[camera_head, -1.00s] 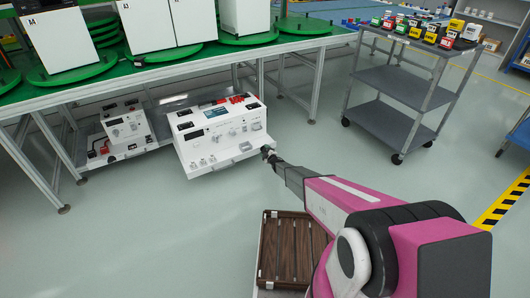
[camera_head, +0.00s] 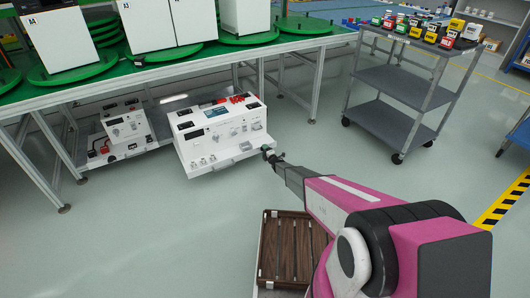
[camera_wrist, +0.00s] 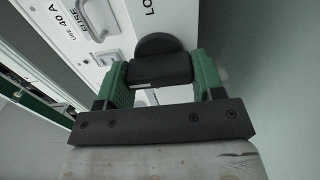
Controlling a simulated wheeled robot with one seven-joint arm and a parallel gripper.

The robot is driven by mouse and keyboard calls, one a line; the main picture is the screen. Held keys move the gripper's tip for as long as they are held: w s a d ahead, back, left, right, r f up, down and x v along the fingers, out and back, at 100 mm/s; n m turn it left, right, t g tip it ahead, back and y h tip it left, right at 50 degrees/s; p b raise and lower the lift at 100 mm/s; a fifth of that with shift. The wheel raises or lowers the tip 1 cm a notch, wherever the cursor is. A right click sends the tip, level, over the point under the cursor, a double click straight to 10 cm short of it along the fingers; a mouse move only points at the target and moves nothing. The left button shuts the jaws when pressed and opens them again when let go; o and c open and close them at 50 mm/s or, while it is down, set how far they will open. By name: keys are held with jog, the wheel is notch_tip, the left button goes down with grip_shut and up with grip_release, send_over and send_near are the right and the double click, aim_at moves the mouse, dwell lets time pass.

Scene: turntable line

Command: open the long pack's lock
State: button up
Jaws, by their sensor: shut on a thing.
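The long pack (camera_head: 222,130) is a white box with dials and red and black fittings on its face, low beside the bench. My gripper (camera_head: 267,151) is at its right front corner in the head view. In the wrist view, the green fingers of my gripper (camera_wrist: 161,76) are shut on a black lock knob (camera_wrist: 158,45), which has a round disc behind a block-shaped grip. Lettering starting "LO" shows on the white panel next to it. The knob is too small to make out in the head view.
A fuse handle (camera_wrist: 88,17) marked 40 A lies left of the knob. A second white unit (camera_head: 126,128) stands on the low shelf under the green-topped bench (camera_head: 240,50). A grey cart (camera_head: 405,85) stands at right. A brown slatted crate (camera_head: 290,250) is near my arm. Floor between is clear.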

dwell(0.3)
jog(key=o, duration=0.9)
jog(key=v, duration=1.1)
